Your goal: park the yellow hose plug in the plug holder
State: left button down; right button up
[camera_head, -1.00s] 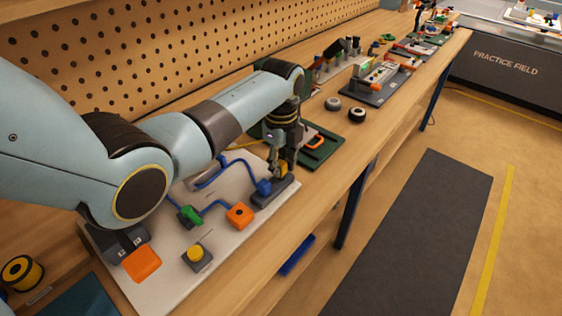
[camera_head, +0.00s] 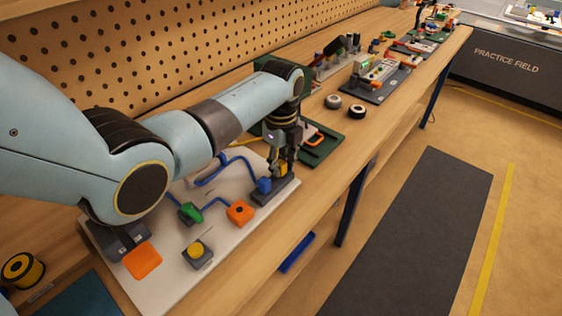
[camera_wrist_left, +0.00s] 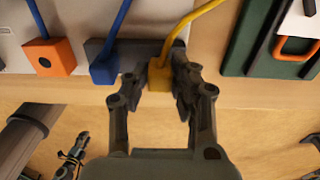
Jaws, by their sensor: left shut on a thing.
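The yellow hose plug (camera_head: 282,169) is between the fingers of my left gripper (camera_head: 284,165), which is shut on it. The plug (camera_wrist_left: 160,77) also shows in the left wrist view, with its yellow hose running up and to the right. It is at the right end of the dark plug holder (camera_head: 266,198); whether it is fully seated cannot be told. The blue plug (camera_head: 264,185) sits at the holder's left part, and it shows in the wrist view (camera_wrist_left: 103,72).
An orange block (camera_head: 240,212), a green valve handle (camera_head: 190,211) and a yellow button (camera_head: 195,250) are on the same pale board (camera_head: 165,291). A green board (camera_head: 325,152) with an orange handle lies just beyond. The bench's front edge is close to the holder.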

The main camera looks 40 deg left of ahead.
pick_arm(q)
jog(key=shift+f, duration=0.3)
dwell(0.6)
jog(key=c, duration=1.3)
grip_release()
jog(key=shift+o, duration=0.2)
notch_tip(320, 180, up, 3)
jog(key=p, duration=0.3)
jog(key=shift+r+p, duration=0.1)
jog(key=shift+p, duration=0.2)
jog(key=shift+r+p, duration=0.35)
jog(key=shift+r, duration=0.8)
jog(key=shift+o, duration=0.2)
jog(key=o, duration=0.5)
